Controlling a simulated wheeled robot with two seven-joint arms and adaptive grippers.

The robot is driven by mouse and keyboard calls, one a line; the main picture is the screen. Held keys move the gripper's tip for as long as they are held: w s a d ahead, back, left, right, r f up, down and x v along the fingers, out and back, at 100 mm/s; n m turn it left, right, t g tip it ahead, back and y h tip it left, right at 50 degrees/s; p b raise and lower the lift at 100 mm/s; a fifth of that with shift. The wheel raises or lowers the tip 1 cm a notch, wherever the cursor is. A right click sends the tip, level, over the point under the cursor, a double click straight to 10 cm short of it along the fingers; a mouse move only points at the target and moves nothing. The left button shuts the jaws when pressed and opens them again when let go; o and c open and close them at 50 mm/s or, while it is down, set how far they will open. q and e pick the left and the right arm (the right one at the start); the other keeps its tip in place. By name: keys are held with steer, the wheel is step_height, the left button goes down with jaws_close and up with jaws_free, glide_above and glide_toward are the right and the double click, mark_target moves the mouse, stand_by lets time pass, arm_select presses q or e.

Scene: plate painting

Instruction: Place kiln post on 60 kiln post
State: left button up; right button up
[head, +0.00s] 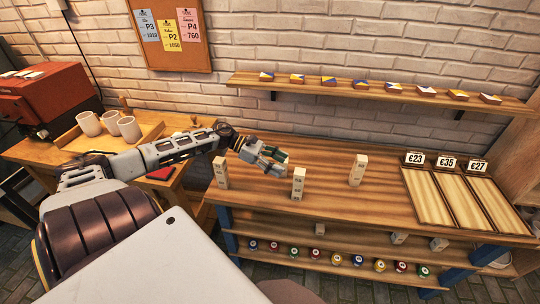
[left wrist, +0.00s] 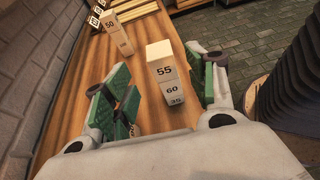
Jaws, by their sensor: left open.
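A pale kiln post stack (head: 298,183) stands upright at the front middle of the table. In the left wrist view, the stack has a post marked 55 (left wrist: 163,70) on top, directly over the 60 kiln post (left wrist: 172,89), with a post marked 35 (left wrist: 176,101) lowest. My left gripper (head: 274,160) is open and empty, above the table just left of and behind this stack. In the left wrist view its green-padded fingers appear either side of the stack, apart from it. My right gripper is not in view.
Other post stacks stand at the table's left (head: 221,172) and right back (head: 357,170); the latter shows 50 near its top in the left wrist view (left wrist: 117,35). Wooden trays with price signs (head: 434,200) lie at right. Loose blocks and paint pots (head: 357,260) sit on lower shelves.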

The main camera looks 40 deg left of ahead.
arm_select(q)
steer(key=v, duration=0.3)
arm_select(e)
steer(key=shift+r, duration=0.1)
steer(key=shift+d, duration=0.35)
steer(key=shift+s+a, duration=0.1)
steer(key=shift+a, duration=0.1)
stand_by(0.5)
